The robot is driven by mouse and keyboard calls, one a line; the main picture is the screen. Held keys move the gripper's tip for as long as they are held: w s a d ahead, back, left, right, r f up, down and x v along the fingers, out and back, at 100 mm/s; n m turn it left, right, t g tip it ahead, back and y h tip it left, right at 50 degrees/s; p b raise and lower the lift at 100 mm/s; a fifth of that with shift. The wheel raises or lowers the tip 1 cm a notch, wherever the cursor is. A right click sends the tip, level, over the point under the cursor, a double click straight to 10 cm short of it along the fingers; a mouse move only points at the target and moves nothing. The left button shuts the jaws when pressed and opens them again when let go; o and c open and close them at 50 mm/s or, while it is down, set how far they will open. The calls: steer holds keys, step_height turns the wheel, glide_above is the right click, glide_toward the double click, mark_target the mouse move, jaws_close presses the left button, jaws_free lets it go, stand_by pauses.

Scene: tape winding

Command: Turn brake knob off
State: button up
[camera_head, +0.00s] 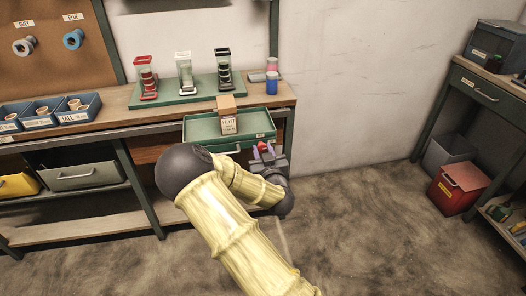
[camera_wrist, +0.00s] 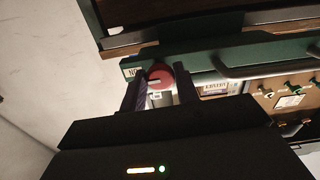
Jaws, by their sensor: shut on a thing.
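The red brake knob (camera_wrist: 160,73) sits on the green front of the workbench in the wrist view, with a pale bar mark across it. A small label (camera_wrist: 131,72) is beside it. My gripper (camera_wrist: 160,92) has one finger on each side of the knob and is shut on it. In the head view my gripper (camera_head: 267,153) is at the bench's right front corner, and a bit of the red knob (camera_head: 264,147) shows between its fingers.
A green drawer (camera_head: 200,128) stands open left of my gripper, with a small labelled box on it. Three stands sit on a green board (camera_head: 208,91) on the bench. The floor (camera_head: 365,215) to the right is clear up to a red bin (camera_head: 458,188).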

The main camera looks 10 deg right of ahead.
steer(key=n, duration=0.4)
steer(key=shift+p, duration=0.35)
steer(key=n, duration=0.4)
steer(key=shift+r+n+p, duration=0.1)
steer(key=shift+n+p, duration=0.25)
steer(key=shift+n, duration=0.05)
steer(key=n+p, duration=0.1)
steer(key=n, duration=0.3)
steer(key=shift+n, duration=0.3)
steer(key=shift+n+p, duration=0.35)
steer(key=shift+n, duration=1.65)
steer(key=o, duration=0.9)
steer(key=shift+d, duration=0.1)
steer(key=shift+o, duration=0.2)
